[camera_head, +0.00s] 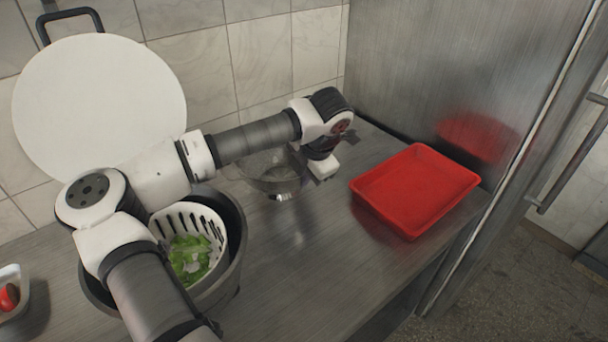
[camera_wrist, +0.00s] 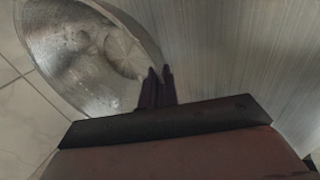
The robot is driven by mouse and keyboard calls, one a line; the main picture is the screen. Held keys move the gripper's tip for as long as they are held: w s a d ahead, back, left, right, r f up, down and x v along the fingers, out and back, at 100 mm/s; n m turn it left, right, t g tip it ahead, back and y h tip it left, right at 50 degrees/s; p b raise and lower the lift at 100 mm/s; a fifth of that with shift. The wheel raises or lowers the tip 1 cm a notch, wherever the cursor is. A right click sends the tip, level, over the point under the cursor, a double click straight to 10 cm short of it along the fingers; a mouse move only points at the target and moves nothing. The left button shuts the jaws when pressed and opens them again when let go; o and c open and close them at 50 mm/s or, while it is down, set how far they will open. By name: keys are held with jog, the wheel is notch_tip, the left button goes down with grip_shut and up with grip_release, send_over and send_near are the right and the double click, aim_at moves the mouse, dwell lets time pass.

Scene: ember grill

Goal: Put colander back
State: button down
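The colander (camera_head: 272,180) is a round, shiny metal bowl at the back of the steel counter, partly hidden behind my arm in the head view. The wrist view looks into the colander (camera_wrist: 85,55), which fills the upper left; its inside is bare metal with a round base. My gripper (camera_wrist: 160,74) has its dark fingers close together at the colander's near rim, with the rim running in between the tips. It looks shut on that rim. In the head view the fingers are mostly hidden by my wrist. I cannot tell whether the colander rests on the counter.
A red tray (camera_head: 415,190) lies empty to the right. A white slotted basket (camera_head: 205,222) with green leaves sits in a dark grey tub (camera_head: 238,270) under my arm. A white round board (camera_head: 100,100) leans on the tiled wall. The front middle of the counter is clear.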

jog(key=c, duration=1.7)
grip_release()
jog(key=b+v, duration=0.2)
jog(key=v, duration=1)
jog(key=shift+r, duration=0.1)
